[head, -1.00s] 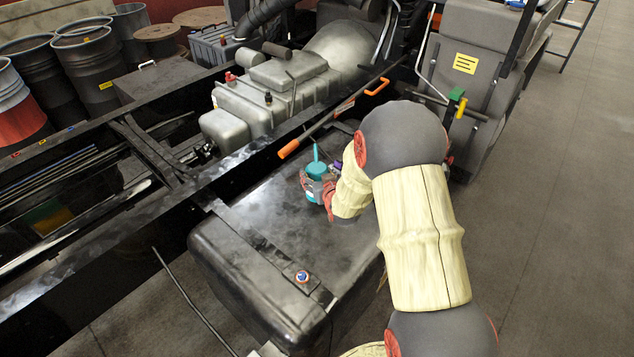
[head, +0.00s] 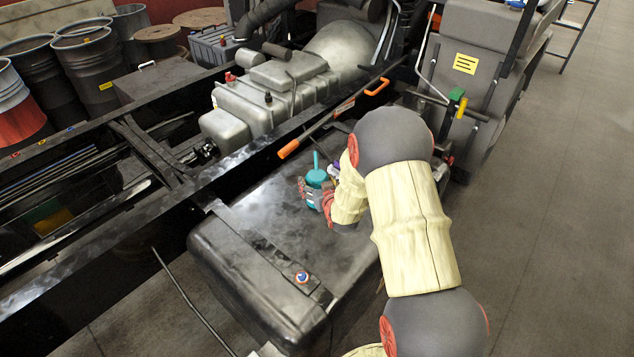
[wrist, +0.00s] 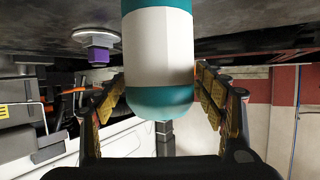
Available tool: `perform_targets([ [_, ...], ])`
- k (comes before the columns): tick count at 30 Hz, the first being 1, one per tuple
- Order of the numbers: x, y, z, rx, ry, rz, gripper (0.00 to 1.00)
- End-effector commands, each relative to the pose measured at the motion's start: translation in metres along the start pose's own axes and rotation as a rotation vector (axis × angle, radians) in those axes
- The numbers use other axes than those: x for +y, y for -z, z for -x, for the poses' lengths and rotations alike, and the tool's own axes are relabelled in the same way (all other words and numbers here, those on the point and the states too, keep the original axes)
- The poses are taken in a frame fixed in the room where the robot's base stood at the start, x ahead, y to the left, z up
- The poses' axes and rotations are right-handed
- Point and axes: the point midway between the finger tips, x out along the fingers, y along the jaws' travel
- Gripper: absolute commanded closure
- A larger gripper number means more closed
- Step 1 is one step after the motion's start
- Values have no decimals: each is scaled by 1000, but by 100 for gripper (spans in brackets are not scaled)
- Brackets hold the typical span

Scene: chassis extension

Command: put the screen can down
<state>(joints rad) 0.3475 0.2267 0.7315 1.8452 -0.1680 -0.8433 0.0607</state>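The screen can (head: 316,179), teal with a thin teal stem on top, is over the dark tank top (head: 270,215), near its far end. In the wrist view the can (wrist: 158,50) has a white band and fills the space between the finger pads; that view is upside down. My gripper (head: 314,194) has its red-looking fingers on both sides of the can. In the wrist view the pad tips of my gripper (wrist: 160,73) close against its sides.
A purple nut on a bolt (wrist: 98,50) is beside the can. An orange-handled bar (head: 330,118) lies along the frame rail behind the tank. A small blue-and-red cap (head: 302,277) is on the near tank strap.

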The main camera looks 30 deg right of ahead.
Motion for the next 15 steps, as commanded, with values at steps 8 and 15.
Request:
perform_targets([
  [8, 0, 0, 0, 0, 0, 0, 24],
  [15, 0, 4, 5, 1, 0, 0, 24],
])
